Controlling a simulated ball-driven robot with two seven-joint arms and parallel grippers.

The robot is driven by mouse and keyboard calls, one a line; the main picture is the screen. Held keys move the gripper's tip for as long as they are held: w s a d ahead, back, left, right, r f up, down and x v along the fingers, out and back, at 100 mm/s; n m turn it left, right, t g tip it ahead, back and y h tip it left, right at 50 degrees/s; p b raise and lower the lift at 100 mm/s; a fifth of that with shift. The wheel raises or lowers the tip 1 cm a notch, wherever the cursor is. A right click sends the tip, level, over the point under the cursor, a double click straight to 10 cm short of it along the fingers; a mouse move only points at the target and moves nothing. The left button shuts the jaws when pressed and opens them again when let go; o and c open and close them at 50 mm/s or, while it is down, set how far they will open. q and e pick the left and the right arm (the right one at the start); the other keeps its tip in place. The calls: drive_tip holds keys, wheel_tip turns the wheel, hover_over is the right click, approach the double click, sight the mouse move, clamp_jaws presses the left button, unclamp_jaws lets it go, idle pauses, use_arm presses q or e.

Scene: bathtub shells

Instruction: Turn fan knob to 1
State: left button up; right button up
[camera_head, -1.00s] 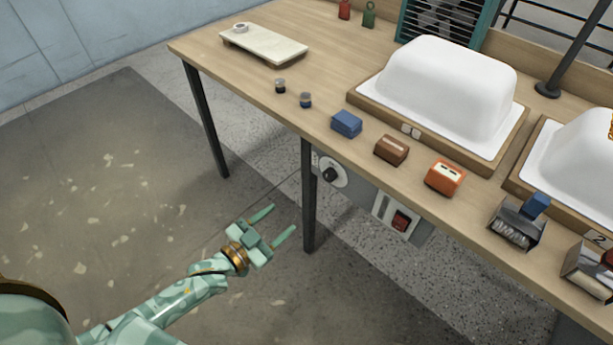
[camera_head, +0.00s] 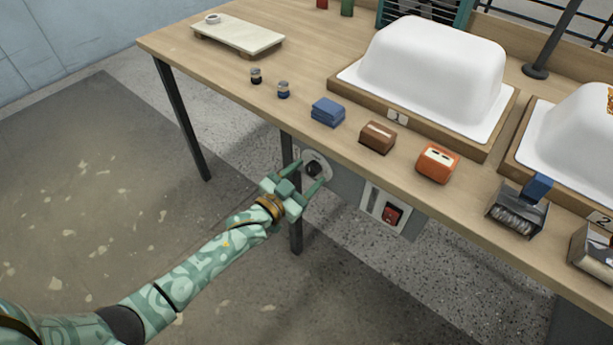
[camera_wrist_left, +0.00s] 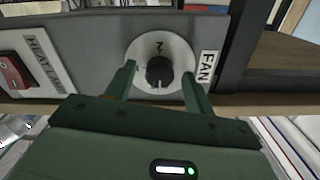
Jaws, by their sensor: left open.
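The fan knob (camera_head: 313,169) is a black knob on a round white dial, on the grey panel below the table's front edge. In the left wrist view the black knob (camera_wrist_left: 159,72) sits in the middle of the dial, beside a FAN label (camera_wrist_left: 209,67). A character shows at the dial's top there; which mark the knob points to is unclear. My left gripper (camera_head: 309,176) is open in front of the dial. In the left wrist view its fingers (camera_wrist_left: 159,84) stand on either side of the knob, apart from it. My right gripper is not in view.
A red switch (camera_head: 392,214) sits on the same panel, labelled HEAT LAMP in the wrist view. A dark table leg (camera_head: 294,225) stands close to my left gripper. Blue (camera_head: 328,112), brown (camera_head: 378,137) and orange (camera_head: 438,163) blocks lie on the tabletop above. The floor at left is clear.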

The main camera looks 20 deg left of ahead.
use_arm(q)
drive_tip(key=shift+w, duration=0.1)
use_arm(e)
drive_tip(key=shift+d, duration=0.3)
